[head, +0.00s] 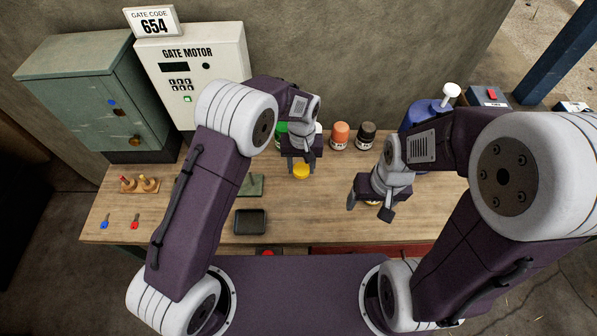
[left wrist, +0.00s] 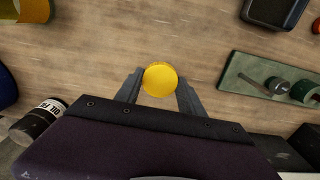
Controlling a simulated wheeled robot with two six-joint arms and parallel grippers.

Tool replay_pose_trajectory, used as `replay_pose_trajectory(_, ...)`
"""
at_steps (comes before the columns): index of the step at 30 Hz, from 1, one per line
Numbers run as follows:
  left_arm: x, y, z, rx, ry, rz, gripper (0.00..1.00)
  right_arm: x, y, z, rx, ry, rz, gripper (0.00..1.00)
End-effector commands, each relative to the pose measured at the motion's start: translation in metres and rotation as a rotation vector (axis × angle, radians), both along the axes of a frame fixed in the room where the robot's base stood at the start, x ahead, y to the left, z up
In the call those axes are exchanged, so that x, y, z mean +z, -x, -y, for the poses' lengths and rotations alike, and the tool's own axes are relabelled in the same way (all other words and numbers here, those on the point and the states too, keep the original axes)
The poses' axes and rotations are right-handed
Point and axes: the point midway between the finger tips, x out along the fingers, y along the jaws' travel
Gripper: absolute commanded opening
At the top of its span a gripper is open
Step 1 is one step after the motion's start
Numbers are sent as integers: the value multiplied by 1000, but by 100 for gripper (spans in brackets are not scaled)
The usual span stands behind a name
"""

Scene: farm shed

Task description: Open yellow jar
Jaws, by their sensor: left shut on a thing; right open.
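A round yellow lid (head: 301,172) with a flat top is between the fingers of my left gripper (head: 301,165), over the middle of the table. In the left wrist view the yellow lid (left wrist: 160,79) sits between both fingertips, and my left gripper (left wrist: 159,88) is shut on it. I cannot tell whether a jar body is under it. A yellow hollow, round-walled thing (left wrist: 36,10) is cut off at the top left of the left wrist view. My right gripper (head: 369,206) is open, low over the table, with a yellowish edge between its fingers.
A small dark tray (head: 250,222) and a green board (head: 252,186) lie left of the lid. An orange jar (head: 340,136) and a dark jar (head: 366,136) stand at the back. Keys (head: 134,220) lie at the left. The front middle of the table is clear.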

Motion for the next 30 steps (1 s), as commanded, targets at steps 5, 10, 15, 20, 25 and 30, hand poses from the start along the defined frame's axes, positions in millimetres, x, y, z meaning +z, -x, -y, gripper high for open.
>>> replay_pose_trajectory(5, -6, -5, -9, -1, 1, 1, 0, 1, 0, 0, 1, 0, -1, 74)
replay_pose_trajectory(10, -29, -3, -9, -1, -2, -4, 0, 4, 0, 0, 1, 0, -1, 74)
replay_pose_trajectory(15, -46, -4, -8, -1, 0, 0, 0, 5, 0, 0, 1, 0, -1, 74)
replay_pose_trajectory(20, -46, -4, -8, -1, 1, 1, 0, 5, 0, 0, 1, 0, -1, 74)
replay_pose_trajectory(25, -50, -4, -8, -1, 0, 1, 0, 2, 0, 0, 1, 0, -1, 74)
replay_pose_trajectory(30, -49, -4, -8, -1, 0, 1, 68, 3, 0, 0, 1, 0, -1, 74)
